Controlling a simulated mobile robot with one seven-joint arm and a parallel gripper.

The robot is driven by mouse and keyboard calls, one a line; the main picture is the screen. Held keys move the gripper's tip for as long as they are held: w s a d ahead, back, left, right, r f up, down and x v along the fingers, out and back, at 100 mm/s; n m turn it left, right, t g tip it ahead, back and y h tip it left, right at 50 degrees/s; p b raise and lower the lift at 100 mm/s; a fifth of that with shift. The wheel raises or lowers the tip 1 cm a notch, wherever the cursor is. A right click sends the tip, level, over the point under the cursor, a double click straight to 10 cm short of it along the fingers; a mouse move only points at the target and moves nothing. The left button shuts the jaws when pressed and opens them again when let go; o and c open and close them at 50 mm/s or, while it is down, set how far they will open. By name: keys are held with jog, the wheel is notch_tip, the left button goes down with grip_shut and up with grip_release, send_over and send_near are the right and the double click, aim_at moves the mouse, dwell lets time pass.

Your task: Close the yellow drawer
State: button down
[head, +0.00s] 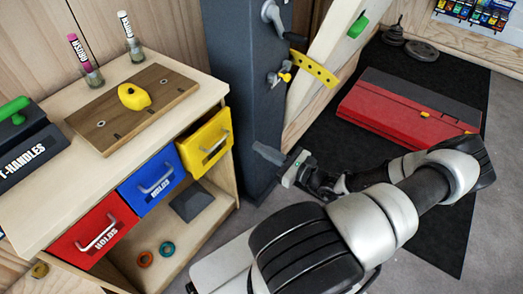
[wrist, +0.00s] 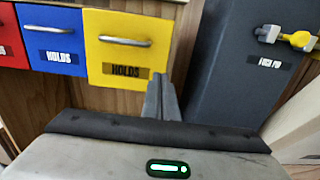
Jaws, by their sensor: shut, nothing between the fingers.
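The yellow drawer (head: 207,145) is the right one of a row of three under the wooden worktop. Its front, with a grey bar handle and a dark label, seems to stand a little forward of the blue drawer beside it. It also shows in the wrist view (wrist: 105,62). My gripper (head: 264,153) is shut and empty, to the right of the drawer front and apart from it in the head view. In the wrist view my gripper's fingers (wrist: 160,98) lie together, just beside the drawer's lower right corner; whether they touch it cannot be told.
The blue drawer (head: 152,181) and red drawer (head: 95,232) are to the left. A dark grey pillar (head: 248,75) stands close behind my gripper. A wooden board (head: 110,118) with a yellow hold lies on the worktop. A red case (head: 400,110) lies on the black mat at right.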

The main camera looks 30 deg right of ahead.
jog(key=b+x, duration=0.1)
jog(key=x, duration=0.9)
jog(key=shift+w+b, duration=0.2)
jog(key=shift+b, duration=0.15)
jog(key=shift+a+f, duration=0.1)
